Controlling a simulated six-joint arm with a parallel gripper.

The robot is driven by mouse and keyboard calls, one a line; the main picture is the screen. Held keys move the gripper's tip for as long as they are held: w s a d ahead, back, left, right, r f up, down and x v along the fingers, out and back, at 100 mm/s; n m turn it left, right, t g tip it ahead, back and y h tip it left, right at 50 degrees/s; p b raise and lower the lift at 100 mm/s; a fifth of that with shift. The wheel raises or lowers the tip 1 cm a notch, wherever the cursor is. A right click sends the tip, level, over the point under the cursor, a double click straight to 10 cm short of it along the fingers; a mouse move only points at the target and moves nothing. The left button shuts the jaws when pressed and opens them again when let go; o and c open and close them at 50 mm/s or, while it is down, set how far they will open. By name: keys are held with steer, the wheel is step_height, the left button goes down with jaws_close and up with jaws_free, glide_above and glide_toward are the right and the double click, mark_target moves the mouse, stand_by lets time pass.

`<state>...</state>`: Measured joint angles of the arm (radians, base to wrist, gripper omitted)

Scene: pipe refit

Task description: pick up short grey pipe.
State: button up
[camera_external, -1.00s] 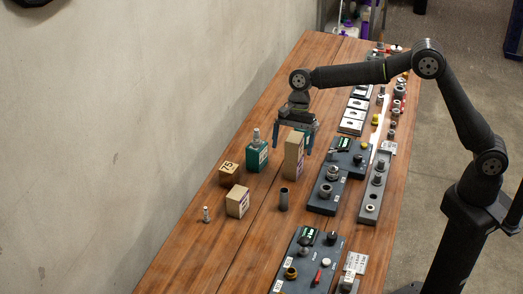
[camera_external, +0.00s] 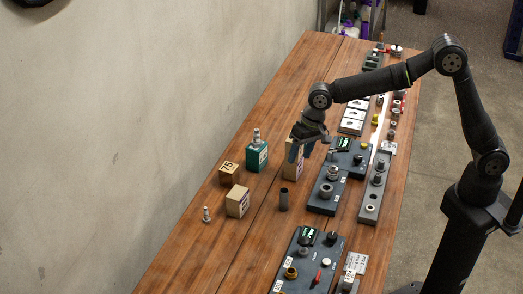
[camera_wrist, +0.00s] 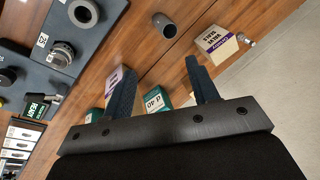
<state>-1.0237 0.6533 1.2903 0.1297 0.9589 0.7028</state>
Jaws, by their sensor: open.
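The short grey pipe (camera_external: 284,199) stands upright on the wooden table, in front of the tall tan block. In the wrist view its open dark end and grey side show at the top middle (camera_wrist: 165,26). My gripper (camera_external: 301,154) is open and empty, above and behind the pipe, in front of the tall block's upper part. In the wrist view the two blue-grey fingers (camera_wrist: 161,70) are spread apart below the pipe in the picture, with nothing held between them.
The tall tan block (camera_external: 293,171) is partly hidden by my gripper. A green block (camera_external: 256,158), a brown block (camera_external: 229,174) and a tan block (camera_external: 238,201) stand to the left. Dark fixture panels (camera_external: 325,206) lie to the right. Bare table lies in front of the pipe.

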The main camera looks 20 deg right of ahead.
steer(key=s+n+t, duration=0.1)
steer(key=s+n, duration=0.2)
steer(key=n, duration=0.2)
steer(key=n+t, duration=0.1)
steer(key=n, duration=0.3)
glide_toward(286, 195)
steer(key=shift+y, duration=0.4)
steer(key=f, duration=0.2)
steer(key=w+f, duration=0.2)
steer(key=f, duration=0.1)
steer(key=shift+w+a+f, duration=0.25)
steer(key=shift+a+f, duration=0.05)
steer(key=shift+f, duration=0.05)
steer(key=shift+x, duration=2.55)
steer(key=shift+s+d+f, duration=0.1)
steer(key=shift+s+d, duration=0.05)
steer(key=shift+d, duration=0.05)
steer(key=c, duration=1)
